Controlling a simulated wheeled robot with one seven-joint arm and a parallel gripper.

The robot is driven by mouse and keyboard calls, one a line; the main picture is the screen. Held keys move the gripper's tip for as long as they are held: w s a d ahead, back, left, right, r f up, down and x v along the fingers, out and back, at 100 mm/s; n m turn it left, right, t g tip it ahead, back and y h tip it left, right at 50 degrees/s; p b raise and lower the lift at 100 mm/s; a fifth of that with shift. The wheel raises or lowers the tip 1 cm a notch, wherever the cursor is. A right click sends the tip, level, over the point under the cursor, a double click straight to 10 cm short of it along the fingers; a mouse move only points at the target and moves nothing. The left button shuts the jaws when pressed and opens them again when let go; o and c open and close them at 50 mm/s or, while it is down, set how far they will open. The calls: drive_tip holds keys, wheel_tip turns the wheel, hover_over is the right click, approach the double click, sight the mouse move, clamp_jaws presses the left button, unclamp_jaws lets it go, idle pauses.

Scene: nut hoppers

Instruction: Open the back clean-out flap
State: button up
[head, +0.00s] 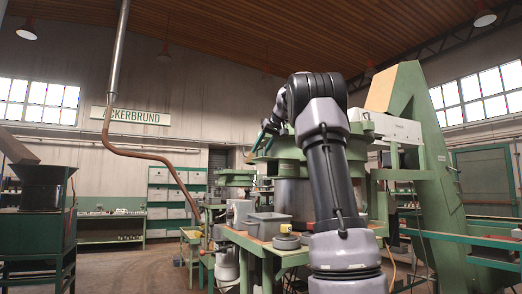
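My arm rises through the middle of the head view, bends at the top and reaches away to the left. Its far end, with my gripper (266,135), is small and partly hidden by my own arm, over the green machine. I cannot tell its finger opening or whether it touches anything. The green machine (287,152) has a wide round upper rim above a grey drum (292,196). A dark hopper (42,186) stands on a green frame at the left. I cannot make out a clean-out flap on either one.
A green bench (246,241) in front of the machine carries a grey bin (268,225) and small round parts. A tall green slanted frame (432,170) stands at right. Shelving with grey boxes (166,195) is at the back. Floor (135,270) left of centre is clear.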

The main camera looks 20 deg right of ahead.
drive_tip(key=v, duration=1)
drive_tip(key=shift+s+r, duration=0.25)
drive_tip(key=shift+s, duration=0.05)
